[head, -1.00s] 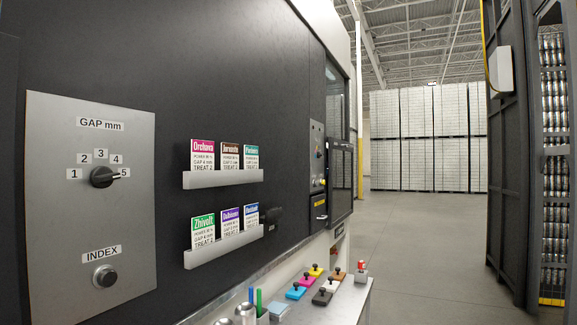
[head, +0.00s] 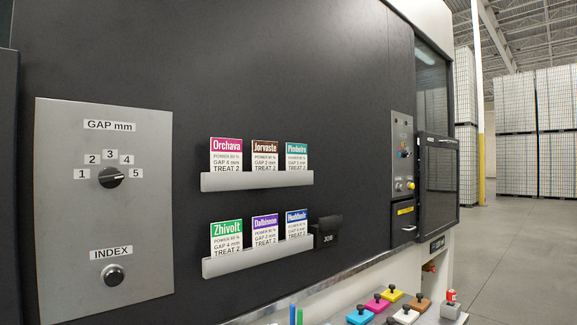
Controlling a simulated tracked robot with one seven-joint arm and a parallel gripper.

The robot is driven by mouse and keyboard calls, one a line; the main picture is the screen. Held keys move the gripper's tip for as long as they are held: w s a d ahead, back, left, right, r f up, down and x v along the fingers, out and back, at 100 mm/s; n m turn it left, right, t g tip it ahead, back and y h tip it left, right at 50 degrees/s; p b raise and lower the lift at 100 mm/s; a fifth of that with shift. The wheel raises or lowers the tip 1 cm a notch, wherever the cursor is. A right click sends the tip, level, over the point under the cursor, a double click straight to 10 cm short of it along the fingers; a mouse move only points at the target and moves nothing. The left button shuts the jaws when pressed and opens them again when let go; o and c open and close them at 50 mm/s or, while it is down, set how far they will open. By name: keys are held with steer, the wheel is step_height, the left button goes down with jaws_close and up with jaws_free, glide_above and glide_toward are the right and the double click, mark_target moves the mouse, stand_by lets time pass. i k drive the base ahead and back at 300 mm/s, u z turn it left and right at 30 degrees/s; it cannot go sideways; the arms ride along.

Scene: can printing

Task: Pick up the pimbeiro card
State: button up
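The teal-headed card (head: 297,157) at the right end of the upper rack appears to read Pimbeiro, though its small lettering is hard to make out. It stands upright in the pale upper rack (head: 258,181) on the dark machine wall, with its lower edge behind the rack's lip. The magenta Orchava card (head: 226,156) and the brown Jorvaste card (head: 265,156) stand to its left in the same rack. My gripper is not in view.
The lower rack (head: 258,259) holds a green Zhivolt card (head: 226,238), a purple card (head: 265,231) and a blue card (head: 297,225). A black box (head: 327,231) sits beside it. A GAP dial panel (head: 105,210) is left. Coloured stamps (head: 392,294) stand on a ledge below.

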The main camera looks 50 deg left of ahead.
mark_target(296, 153)
steer(key=u, duration=0.5)
steer(key=i, duration=1)
steer(key=u, duration=0.65)
steer(key=k, duration=0.8)
steer(key=u, duration=0.25)
steer(key=i, duration=0.8)
steer(key=z, duration=0.1)
